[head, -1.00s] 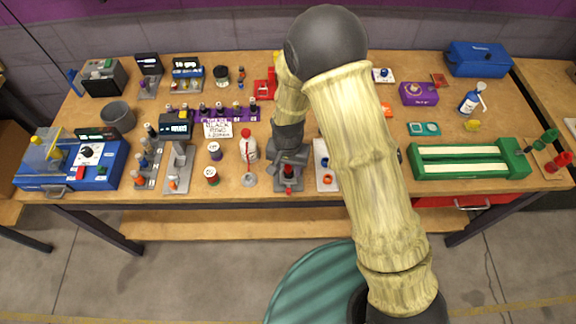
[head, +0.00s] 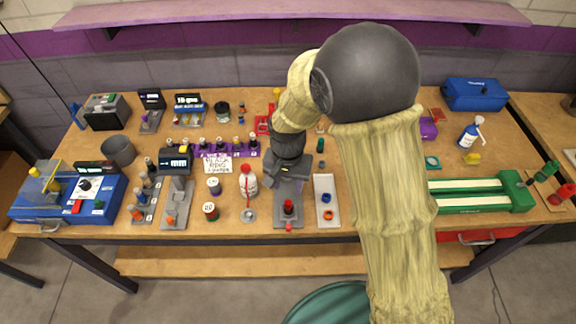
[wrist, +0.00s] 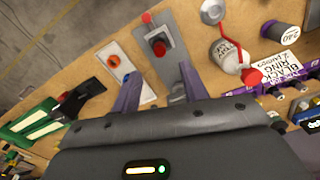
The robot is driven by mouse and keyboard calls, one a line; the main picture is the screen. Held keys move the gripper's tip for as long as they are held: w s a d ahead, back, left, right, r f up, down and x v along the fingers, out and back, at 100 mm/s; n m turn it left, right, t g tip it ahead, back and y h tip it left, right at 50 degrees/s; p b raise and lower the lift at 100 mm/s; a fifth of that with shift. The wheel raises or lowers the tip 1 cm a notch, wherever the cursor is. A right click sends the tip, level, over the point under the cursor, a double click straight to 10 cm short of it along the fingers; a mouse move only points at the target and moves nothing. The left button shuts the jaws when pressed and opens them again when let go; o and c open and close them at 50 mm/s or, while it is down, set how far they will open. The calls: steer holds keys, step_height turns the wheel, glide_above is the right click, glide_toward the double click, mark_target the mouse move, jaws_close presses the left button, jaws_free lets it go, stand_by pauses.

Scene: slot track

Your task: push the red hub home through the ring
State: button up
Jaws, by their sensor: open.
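The red hub (head: 288,206) stands upright on a dark block on a grey slotted plate (head: 288,222) near the table's front edge. In the wrist view the red hub (wrist: 158,47) sits beyond my fingertips, roughly midway between them. A smaller red knob (wrist: 147,18) is at the plate's near end. My gripper (wrist: 157,74) is open and empty, its two fingers apart over the plate. In the head view my gripper is behind the hub, its fingertips not clear. I cannot make out a ring around the hub.
A white tray (head: 325,185) with a blue and an orange ring lies just right of the plate. A green track (head: 480,190) is farther right.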

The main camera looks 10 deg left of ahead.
step_height(320, 180, up, 7)
steer(key=shift+r, duration=0.2)
stand_by(0.6)
steer(key=shift+d, duration=0.2)
steer(key=c, duration=0.5)
steer(key=shift+t, duration=0.3)
steer(key=d, duration=0.7)
steer(key=shift+w+r, duration=0.25)
jaws_close()
steer(key=s+d+t, duration=0.1)
steer(key=s+d, duration=0.2)
steer(key=d, duration=0.6)
steer(key=s+d+t, duration=0.1)
steer(key=s+d, duration=0.3)
steer(key=d, duration=0.5)
steer(key=shift+s, duration=0.2)
